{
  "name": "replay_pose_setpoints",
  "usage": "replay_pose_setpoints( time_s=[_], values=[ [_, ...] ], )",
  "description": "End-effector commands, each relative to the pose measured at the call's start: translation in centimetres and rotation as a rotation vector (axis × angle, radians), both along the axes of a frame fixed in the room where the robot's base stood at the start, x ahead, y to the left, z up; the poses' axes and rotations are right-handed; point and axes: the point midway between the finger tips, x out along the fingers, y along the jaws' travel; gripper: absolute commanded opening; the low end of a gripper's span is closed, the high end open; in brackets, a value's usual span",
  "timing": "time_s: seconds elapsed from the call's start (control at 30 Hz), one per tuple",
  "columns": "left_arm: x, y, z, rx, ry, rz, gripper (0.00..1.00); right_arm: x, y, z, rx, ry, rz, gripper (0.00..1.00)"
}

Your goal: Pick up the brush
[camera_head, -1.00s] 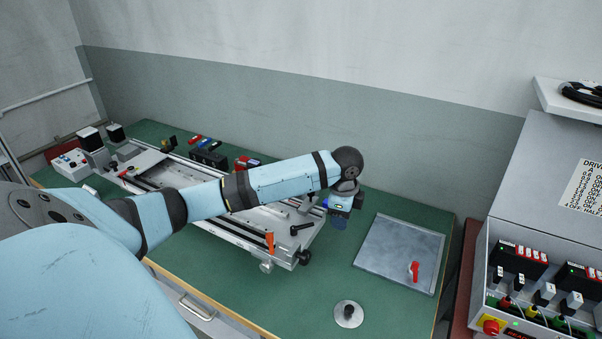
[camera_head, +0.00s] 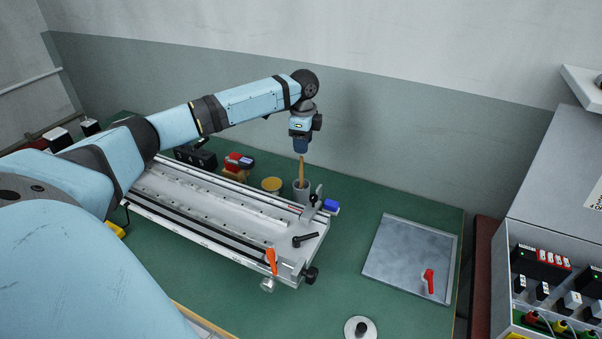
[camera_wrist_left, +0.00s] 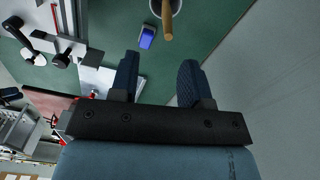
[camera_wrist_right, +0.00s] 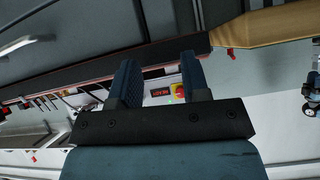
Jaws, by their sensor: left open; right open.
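The brush shows as a wooden handle (camera_head: 301,170) standing up out of a grey cup (camera_head: 302,190) behind the right end of the metal rig. Its lower part is hidden in the cup. My left gripper (camera_head: 301,147) is above the handle's top, pointing down. In the left wrist view the handle (camera_wrist_left: 167,20) and cup (camera_wrist_left: 176,6) lie ahead, beyond the two spread fingers (camera_wrist_left: 158,75), and nothing is between them. My right gripper (camera_wrist_right: 161,80) is open and empty in its own wrist view, away from the brush; it is not in the head view.
The metal rig (camera_head: 215,206) with an orange lever (camera_head: 271,261) fills the bench's middle. A blue block (camera_head: 331,206) and a yellow-topped tin (camera_head: 271,184) are near the cup. A metal plate (camera_head: 410,260) lies right, with green bench clear between. The wall is behind.

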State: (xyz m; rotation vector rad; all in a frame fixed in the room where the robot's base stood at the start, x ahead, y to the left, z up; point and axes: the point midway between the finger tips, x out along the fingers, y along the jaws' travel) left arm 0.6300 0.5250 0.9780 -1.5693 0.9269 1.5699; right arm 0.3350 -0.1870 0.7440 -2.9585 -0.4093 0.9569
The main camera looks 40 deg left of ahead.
Motion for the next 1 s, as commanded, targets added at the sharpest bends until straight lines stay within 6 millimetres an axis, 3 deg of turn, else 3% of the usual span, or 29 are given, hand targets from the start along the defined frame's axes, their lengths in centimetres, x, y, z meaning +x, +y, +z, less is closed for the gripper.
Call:
replay_pose_setpoints(
  time_s=[0.13,0.47,0.7,0.97,1.0],
  values=[
    [0.0,0.0,-2.6,0.000,0.002,0.001,0.43,0.0,0.0,-0.1,0.000,-0.002,0.001,0.43],
    [0.1,0.3,-4.9,0.000,0.001,0.001,0.43,0.0,0.0,-0.2,-0.001,-0.004,0.002,0.43],
    [0.4,0.9,-8.4,0.000,0.000,0.000,0.43,0.0,0.1,-0.4,-0.003,-0.007,0.004,0.43],
    [0.4,0.9,-9.0,0.001,0.000,0.000,0.43,0.0,0.1,-0.2,-0.002,-0.010,0.005,0.43],
    [0.3,0.9,-9.0,0.001,0.000,0.000,0.38,0.0,0.1,-0.2,-0.003,-0.010,0.006,0.43]
  ],
)
